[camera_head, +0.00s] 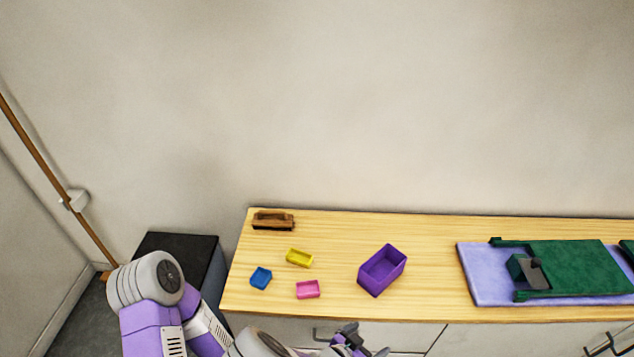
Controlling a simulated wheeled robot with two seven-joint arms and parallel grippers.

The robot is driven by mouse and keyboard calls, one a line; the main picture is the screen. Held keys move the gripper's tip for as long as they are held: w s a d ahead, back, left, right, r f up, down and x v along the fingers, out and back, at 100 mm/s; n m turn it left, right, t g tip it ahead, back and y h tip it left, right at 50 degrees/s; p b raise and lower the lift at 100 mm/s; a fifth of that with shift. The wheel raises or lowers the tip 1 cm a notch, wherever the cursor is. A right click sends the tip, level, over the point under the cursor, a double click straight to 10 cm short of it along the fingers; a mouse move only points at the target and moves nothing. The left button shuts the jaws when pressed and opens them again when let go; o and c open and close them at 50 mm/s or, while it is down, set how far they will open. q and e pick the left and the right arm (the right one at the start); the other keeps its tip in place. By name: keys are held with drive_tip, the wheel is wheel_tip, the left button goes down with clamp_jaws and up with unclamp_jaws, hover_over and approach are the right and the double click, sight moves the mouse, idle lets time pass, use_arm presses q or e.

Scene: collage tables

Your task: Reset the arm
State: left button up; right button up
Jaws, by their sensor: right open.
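The wooden tabletop (440,235) holds a blue block (261,278), a yellow block (299,257), a pink block (308,289), an open purple box (383,271) and a brown brush (273,221). A green rack (585,265) lies on a lavender mat (483,284) at right. A black cabinet (175,243) stands left.

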drive_tip(key=s+d+f+n+g+y, duration=0.1)
drive_tip(key=s+f+n+g+y, duration=0.1)
drive_tip(key=s+f+g+y, duration=0.45)
drive_tip(key=s+a+f+n+y, duration=0.1)
drive_tip(key=s+a+n+y, duration=0.2)
drive_tip(key=y, duration=0.3)
drive_tip(key=shift+s+a+f+n+y, duration=0.4)
drive_tip(key=shift+s+a, duration=0.25)
drive_tip(key=shift+a, duration=0.1)
drive_tip(key=shift+g, duration=0.25)
